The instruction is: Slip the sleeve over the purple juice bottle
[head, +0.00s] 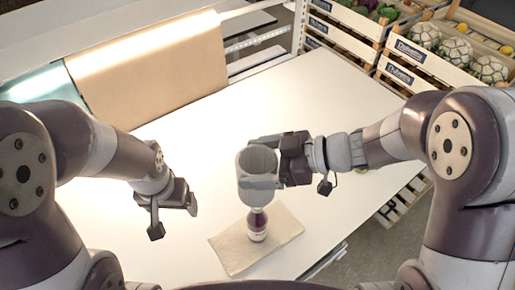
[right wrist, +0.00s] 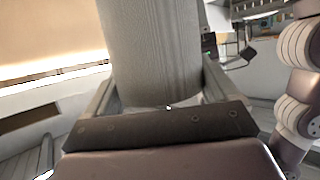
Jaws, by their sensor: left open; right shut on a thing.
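The sleeve (head: 257,162) is a grey, ribbed, open-topped tube. My right gripper (head: 250,163) is shut on it from the right, one finger on its near side and one on its far side. The sleeve also fills the middle of the right wrist view (right wrist: 155,50), between the fingers. The purple juice bottle (head: 257,224) stands upright on a beige mat (head: 228,247). The sleeve is upright and lines up with the bottle's top in the head view; I cannot tell whether its lower end surrounds the bottle's top. My left gripper (head: 173,216) is open and empty, left of the bottle.
The white table (head: 320,100) is clear around the mat. A brown board (head: 150,68) stands along the back left edge. Wooden crates of vegetables (head: 410,75) stand beyond the table at the back right.

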